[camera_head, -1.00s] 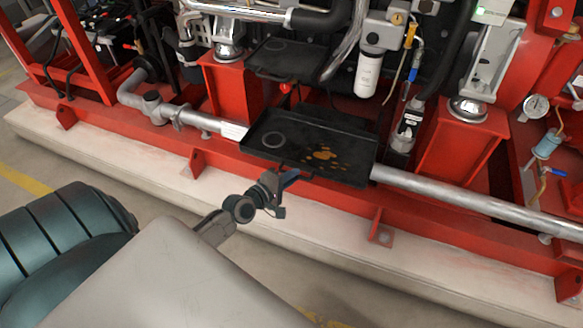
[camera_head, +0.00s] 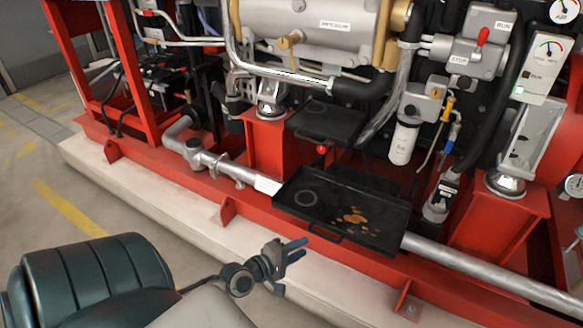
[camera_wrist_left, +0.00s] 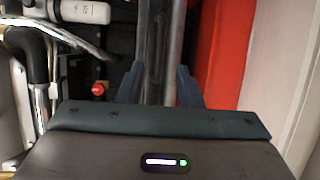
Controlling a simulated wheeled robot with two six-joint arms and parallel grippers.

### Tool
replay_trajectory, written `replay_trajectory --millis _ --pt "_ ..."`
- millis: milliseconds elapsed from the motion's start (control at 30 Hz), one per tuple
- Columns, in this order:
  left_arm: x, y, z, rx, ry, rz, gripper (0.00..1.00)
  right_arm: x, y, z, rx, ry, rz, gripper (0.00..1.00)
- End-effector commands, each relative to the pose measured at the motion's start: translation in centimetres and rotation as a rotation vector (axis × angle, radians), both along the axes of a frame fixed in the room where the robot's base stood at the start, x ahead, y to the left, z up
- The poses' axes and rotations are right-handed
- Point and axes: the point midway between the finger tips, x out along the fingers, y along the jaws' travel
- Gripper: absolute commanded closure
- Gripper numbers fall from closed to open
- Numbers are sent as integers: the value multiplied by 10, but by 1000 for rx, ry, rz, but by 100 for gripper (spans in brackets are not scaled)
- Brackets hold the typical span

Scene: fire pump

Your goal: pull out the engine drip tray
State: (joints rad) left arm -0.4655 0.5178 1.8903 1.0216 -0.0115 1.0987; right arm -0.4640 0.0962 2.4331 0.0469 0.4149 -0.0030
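The black drip tray (camera_head: 385,232) with orange oil stains sits low on the red frame in the head view. Its small front handle (camera_head: 325,236) faces me. My left gripper (camera_head: 294,252) is in front of and a little left of the handle, apart from it in the picture, and nothing shows in it. In the left wrist view my gripper (camera_wrist_left: 159,90) has its two fingers well apart. A grey pipe (camera_wrist_left: 174,40) shows beyond the fingers there. I cannot clearly make out the tray in that view. My right gripper is not in view.
A second, smaller black tray (camera_head: 328,122) sits above, with a red knob (camera_head: 320,149) between the two. Silver pipes (camera_head: 470,265) run either side of the drip tray. A pale plinth (camera_head: 165,200) edges the skid. The floor at left is clear.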

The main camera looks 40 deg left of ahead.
Motion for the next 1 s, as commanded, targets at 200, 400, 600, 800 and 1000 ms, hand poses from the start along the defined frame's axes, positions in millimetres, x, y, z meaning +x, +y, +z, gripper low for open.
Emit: replay_trajectory --millis 200,400,600,800,1000 --pt "-22 4 4 0 1 0 68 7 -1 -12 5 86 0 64" --pt "-26 4 5 0 0 0 68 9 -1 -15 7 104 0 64" --pt "-26 4 5 0 0 0 68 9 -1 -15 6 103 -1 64" --pt "-26 4 5 0 0 0 68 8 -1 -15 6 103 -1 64" --pt "-23 -8 21 74 -62 -12 68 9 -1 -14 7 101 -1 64"
